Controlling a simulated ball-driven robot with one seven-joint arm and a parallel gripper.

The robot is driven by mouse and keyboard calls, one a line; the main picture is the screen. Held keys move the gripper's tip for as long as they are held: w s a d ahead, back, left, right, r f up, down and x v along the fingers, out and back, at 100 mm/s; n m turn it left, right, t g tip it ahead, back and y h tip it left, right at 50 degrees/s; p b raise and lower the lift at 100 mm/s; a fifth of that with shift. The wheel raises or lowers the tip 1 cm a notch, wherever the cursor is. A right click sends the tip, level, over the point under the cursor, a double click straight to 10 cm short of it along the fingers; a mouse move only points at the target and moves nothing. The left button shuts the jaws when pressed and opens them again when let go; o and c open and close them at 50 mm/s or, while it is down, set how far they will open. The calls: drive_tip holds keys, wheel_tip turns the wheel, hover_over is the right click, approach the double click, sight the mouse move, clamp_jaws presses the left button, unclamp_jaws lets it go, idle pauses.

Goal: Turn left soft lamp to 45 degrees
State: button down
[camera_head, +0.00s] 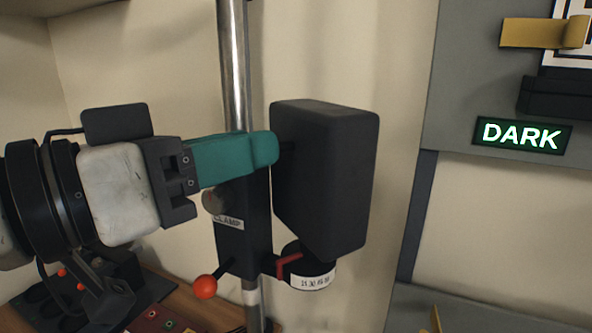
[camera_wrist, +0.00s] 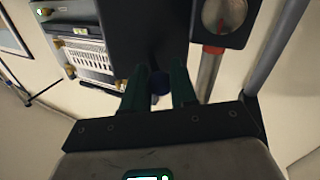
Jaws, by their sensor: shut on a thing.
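The soft lamp (camera_head: 325,175) is a black box head on a chrome pole (camera_head: 234,70), with its broad face turned partly to the right in the head view. My gripper (camera_head: 268,149) comes from the left, its teal fingers at the lamp's back side. In the wrist view my gripper (camera_wrist: 160,80) has a finger on each side of a small dark round handle (camera_wrist: 160,84), with the dark lamp head (camera_wrist: 150,35) beyond. The grip contact is partly hidden. Below the lamp is a round angle dial (camera_head: 311,282) with a white scale and a red pointer (camera_head: 289,262).
A black clamp block (camera_head: 243,240) with a red-orange knob (camera_head: 205,287) sits on the pole below my fingers. A lit green DARK sign (camera_head: 521,135) hangs on the grey panel at right. A wooden bench (camera_head: 190,305) lies below.

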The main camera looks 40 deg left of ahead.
drive_tip(key=shift+w+a+m+g+h, duration=0.25)
drive_tip(key=shift+m+h, duration=0.25)
drive_tip(key=shift+h, duration=0.25)
drive_tip(key=shift+w+a+m+g+h, duration=0.15)
drive_tip(key=shift+a+m+h, duration=0.3)
drive_tip(key=shift+h, duration=0.3)
drive_tip(key=c, duration=0.9)
unclamp_jaws()
drive_tip(key=shift+c, duration=0.2)
drive_tip(key=shift+s, duration=0.1)
drive_tip(key=b+v, duration=0.3)
drive_tip(key=v, duration=0.7)
drive_tip(key=shift+s, duration=0.35)
drive_tip(key=shift+a, duration=0.15)
